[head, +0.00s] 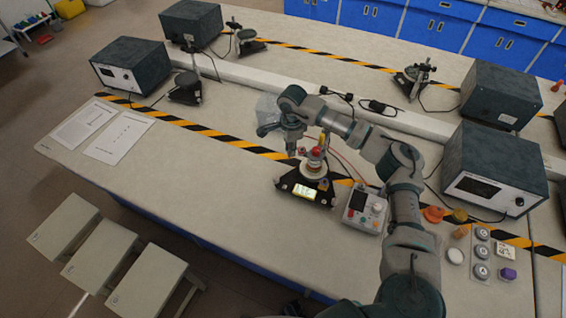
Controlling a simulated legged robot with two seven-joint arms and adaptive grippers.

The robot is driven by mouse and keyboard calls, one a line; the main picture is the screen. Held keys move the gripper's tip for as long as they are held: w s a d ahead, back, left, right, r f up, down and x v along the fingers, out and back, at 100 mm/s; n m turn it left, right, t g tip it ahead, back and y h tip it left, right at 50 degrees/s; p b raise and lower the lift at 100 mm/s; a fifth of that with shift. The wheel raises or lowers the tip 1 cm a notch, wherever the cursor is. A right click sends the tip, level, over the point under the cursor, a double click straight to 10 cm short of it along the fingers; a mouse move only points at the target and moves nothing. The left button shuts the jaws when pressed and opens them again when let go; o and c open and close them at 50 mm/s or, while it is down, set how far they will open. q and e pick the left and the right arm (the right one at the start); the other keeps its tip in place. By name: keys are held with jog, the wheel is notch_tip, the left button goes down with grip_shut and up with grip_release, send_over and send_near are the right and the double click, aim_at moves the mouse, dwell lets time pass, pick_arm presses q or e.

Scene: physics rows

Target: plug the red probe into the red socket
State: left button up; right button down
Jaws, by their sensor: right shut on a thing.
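My right gripper (296,150) is over the middle of the table, just left of and above a black-based device (310,190) with a lit yellow-green display. It is shut on what seems to be the red probe; its own fingers and wrist mostly hide what it holds. A small red piece (317,151) shows at the top of the device, close beside the fingers; I cannot tell whether it is the probe or the red socket. Thin red and pale leads run from there toward a grey meter (365,208) with a screen and knob. My left gripper is not in view.
Right of the meter lie orange and yellow pieces (433,214), round weights (482,252) and a purple piece (508,274). A dark instrument box (490,180) stands behind them. Paper sheets (118,137) lie at left; stools (100,248) stand in front. The table front-left is clear.

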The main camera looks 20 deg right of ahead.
jog(key=w+d+r+m+p, duration=0.2)
jog(key=d+r+m+p, duration=0.3)
jog(key=m, duration=0.3)
jog(key=shift+m, duration=0.4)
jog(key=f+b, duration=0.3)
jog(key=f, duration=0.1)
jog(key=shift+d+b, duration=0.25)
jog(key=shift+b, duration=0.05)
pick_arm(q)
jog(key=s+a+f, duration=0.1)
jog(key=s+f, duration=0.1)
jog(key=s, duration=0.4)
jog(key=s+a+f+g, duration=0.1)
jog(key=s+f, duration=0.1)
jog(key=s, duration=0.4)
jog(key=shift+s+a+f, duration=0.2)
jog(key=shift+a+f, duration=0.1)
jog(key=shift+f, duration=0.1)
pick_arm(e)
jog(key=shift+a+r, duration=0.1)
pick_arm(q)
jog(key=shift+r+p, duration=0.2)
jog(key=shift+p, duration=0.2)
pick_arm(e)
jog(key=shift+a+r, duration=0.1)
jog(key=shift+a, duration=0.05)
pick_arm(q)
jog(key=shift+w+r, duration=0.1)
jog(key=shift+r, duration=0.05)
